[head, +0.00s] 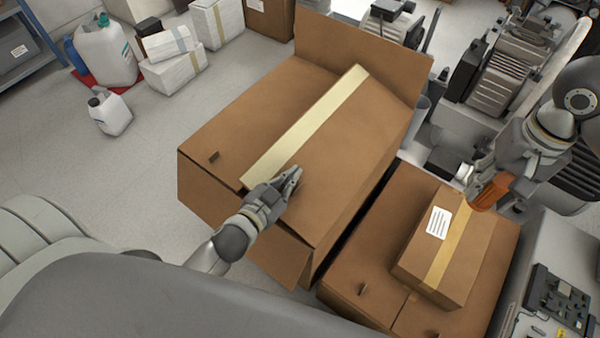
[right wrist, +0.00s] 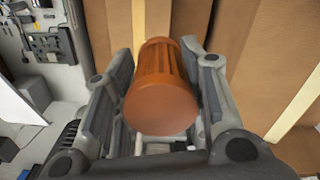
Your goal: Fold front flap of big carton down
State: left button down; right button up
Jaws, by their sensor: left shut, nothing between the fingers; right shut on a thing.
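The big brown carton (head: 225,130) stands in the middle of the head view, with a pale tape strip (head: 305,125) along its top panels. One flap (head: 365,50) stands up at its far side. At the near side, flap panels (head: 280,255) hang outward and down. My left gripper (head: 292,180) is shut and empty, over the top panel beside the near end of the strip; whether it touches cannot be told. My right gripper (right wrist: 160,100) is shut on an orange-brown ribbed cylinder (right wrist: 162,85), above the smaller carton; the cylinder also shows in the head view (head: 490,190).
A small taped carton (head: 410,250) with a white label lies on another brown carton (head: 350,270), right of the big one. Compressors (head: 500,70) stand behind at right. White jugs (head: 105,55) and white boxes (head: 175,70) are at back left.

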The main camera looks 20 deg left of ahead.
aim_at(503, 183)
jog(key=shift+r, duration=0.35)
pick_arm(q)
jog(key=shift+w+a+f+n+g+h+p, duration=0.1)
jog(key=shift+a+f+n+h, duration=0.2)
jog(key=shift+f+n, duration=0.45)
jog(key=shift+w+a+f+n+g+h+p, duration=0.1)
jog(key=shift+a+f+n+h, duration=0.2)
jog(key=shift+f, duration=0.75)
jog(key=shift+w+a+f+n+g+h+p, duration=0.1)
jog(key=shift+a+f+n+h, duration=0.1)
jog(key=shift+a+f+n, duration=0.5)
jog(key=shift+s+d+f, duration=0.15)
jog(key=shift+d+f, duration=0.15)
jog(key=shift+f, duration=0.05)
pick_arm(e)
jog(key=shift+r, duration=0.1)
